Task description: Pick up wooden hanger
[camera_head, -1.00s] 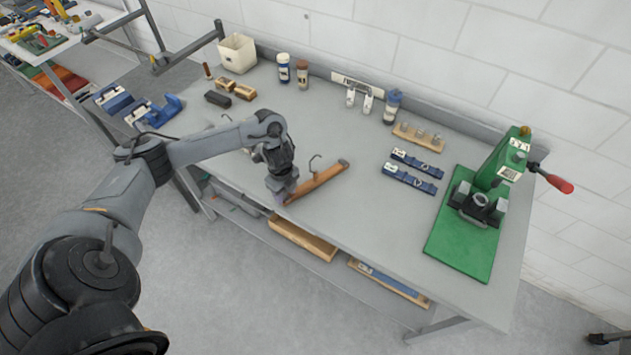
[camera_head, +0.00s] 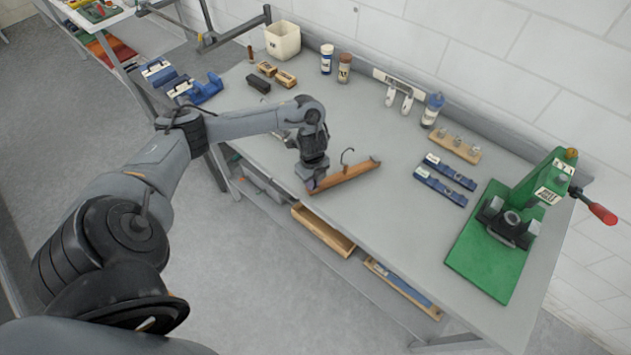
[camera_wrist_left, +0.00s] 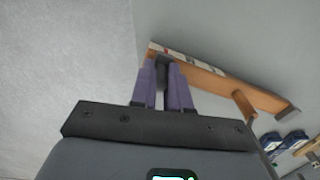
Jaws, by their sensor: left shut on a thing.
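The wooden hanger (camera_head: 345,176) is a brown bar with a thin dark hook standing up from its middle. It is at the front edge of the grey workbench in the head view. My left gripper (camera_head: 312,188) is shut on the hanger's near left end. In the left wrist view, the purple fingers of my left gripper (camera_wrist_left: 163,88) close around a dark part at the end of the hanger (camera_wrist_left: 215,82). The hanger's other end points away to the right. Whether it touches the bench is hard to tell. My right gripper is not in view.
The bench (camera_head: 375,235) is clear around the hanger. Two blue clamps (camera_head: 441,187) and a green press (camera_head: 510,230) stand to the right. Bottles (camera_head: 344,68), a white bin (camera_head: 283,40) and small brushes (camera_head: 286,78) stand at the back.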

